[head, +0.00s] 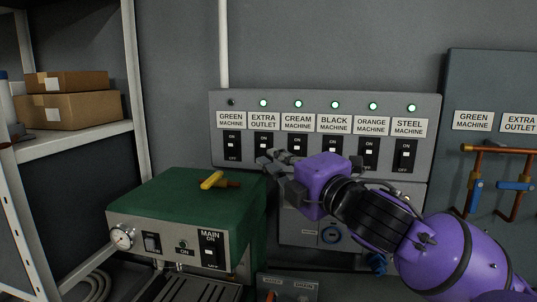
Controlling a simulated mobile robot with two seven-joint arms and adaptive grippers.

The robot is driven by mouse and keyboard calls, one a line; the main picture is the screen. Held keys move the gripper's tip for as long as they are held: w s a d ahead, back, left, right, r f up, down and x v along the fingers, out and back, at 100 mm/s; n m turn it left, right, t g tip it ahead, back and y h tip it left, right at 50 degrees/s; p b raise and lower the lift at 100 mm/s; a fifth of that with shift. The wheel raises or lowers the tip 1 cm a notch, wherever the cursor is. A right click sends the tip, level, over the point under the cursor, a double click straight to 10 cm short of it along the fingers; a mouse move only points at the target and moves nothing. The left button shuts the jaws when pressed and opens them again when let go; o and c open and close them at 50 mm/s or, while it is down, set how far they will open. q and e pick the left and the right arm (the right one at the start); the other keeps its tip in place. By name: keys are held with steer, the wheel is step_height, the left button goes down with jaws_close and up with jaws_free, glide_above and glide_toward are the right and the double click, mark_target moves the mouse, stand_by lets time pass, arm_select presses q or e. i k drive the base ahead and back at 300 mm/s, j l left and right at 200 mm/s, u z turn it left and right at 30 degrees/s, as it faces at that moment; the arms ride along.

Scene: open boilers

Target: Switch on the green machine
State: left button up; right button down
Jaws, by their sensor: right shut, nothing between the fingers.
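The green machine (160,202) is a green box with a grey front, at the lower left. Its front has a gauge (121,238), a small rocker switch (152,243), an indicator (183,244) and a MAIN switch (210,250). On the grey wall panel (330,98), the GREEN MACHINE switch (231,146) is leftmost. The lamp (231,102) above it is dark, while the other lamps glow green. My right gripper (268,161) is shut and empty, just below the EXTRA OUTLET switch (263,143) and above the machine's right rear. Contact is unclear. My left gripper is out of view.
A yellow-handled brass valve (213,181) sits on top of the green machine. A shelf (80,140) with cardboard boxes (75,110) stands at the left. A second panel (490,85) with copper pipes and blue valves is at the right. My purple arm crosses the lower right.

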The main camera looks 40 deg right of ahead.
mark_target(209, 252)
steer(key=k+j, duration=0.8)
